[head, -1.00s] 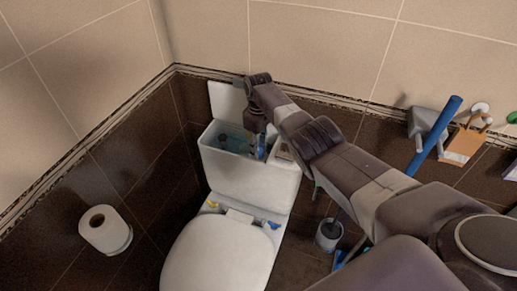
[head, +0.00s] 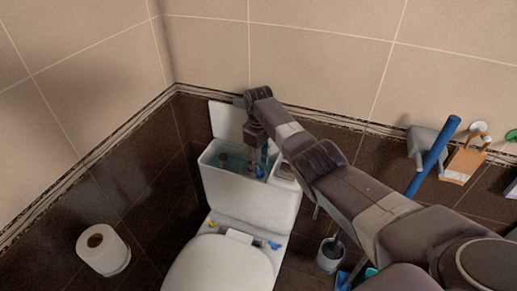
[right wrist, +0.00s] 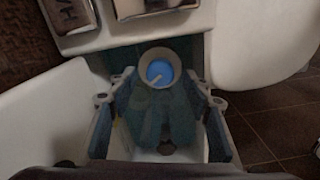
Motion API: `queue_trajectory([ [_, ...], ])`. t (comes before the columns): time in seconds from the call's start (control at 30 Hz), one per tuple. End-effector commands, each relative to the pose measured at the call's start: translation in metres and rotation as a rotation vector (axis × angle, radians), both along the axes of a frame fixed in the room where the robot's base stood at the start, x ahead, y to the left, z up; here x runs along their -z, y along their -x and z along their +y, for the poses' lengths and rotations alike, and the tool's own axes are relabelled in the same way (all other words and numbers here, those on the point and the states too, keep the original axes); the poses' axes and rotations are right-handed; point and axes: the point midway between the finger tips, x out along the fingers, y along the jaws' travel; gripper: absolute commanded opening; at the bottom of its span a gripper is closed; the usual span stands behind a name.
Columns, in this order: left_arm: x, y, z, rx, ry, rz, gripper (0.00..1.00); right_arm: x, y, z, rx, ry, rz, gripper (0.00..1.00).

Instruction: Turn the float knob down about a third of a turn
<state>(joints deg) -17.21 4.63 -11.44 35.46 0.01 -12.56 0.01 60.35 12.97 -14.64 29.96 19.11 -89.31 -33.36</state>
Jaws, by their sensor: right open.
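The open white cistern (head: 250,199) stands against the wall in the head view, with water and fittings inside. In the right wrist view a round blue knob (right wrist: 158,72) with a pale pointer mark sits in a whitish ring; it appears to be the float knob. My right gripper (right wrist: 160,100) is open, one finger on each side of the picture, with the knob between and slightly beyond the tips. No contact with the knob shows. In the head view the right gripper (head: 259,160) reaches down into the cistern and partly hides the fittings. My left gripper is not in view.
The cistern lid (head: 225,119) leans behind the cistern. The closed toilet seat (head: 220,265) is in front. Two metallic boxes (right wrist: 155,7) lie near the knob. A toilet roll (head: 103,250) is left; a brush holder (head: 330,254) stands right.

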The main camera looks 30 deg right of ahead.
Motion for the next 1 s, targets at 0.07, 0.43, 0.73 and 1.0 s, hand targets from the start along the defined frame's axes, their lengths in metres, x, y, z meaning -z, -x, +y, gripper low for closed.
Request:
queue_trajectory([
  [0.07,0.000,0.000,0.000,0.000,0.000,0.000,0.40,-0.018,-0.002,0.000,-0.001,0.001,-0.007,0.46],
  [0.43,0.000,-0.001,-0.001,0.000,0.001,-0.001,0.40,-0.087,-0.001,0.000,0.000,0.001,-0.003,0.46],
  [0.73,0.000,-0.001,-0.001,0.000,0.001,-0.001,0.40,-0.100,0.000,0.000,0.000,0.000,-0.001,0.46],
  [1.0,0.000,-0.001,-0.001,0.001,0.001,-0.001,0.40,-0.099,-0.001,0.000,0.000,0.000,-0.001,0.46],
])
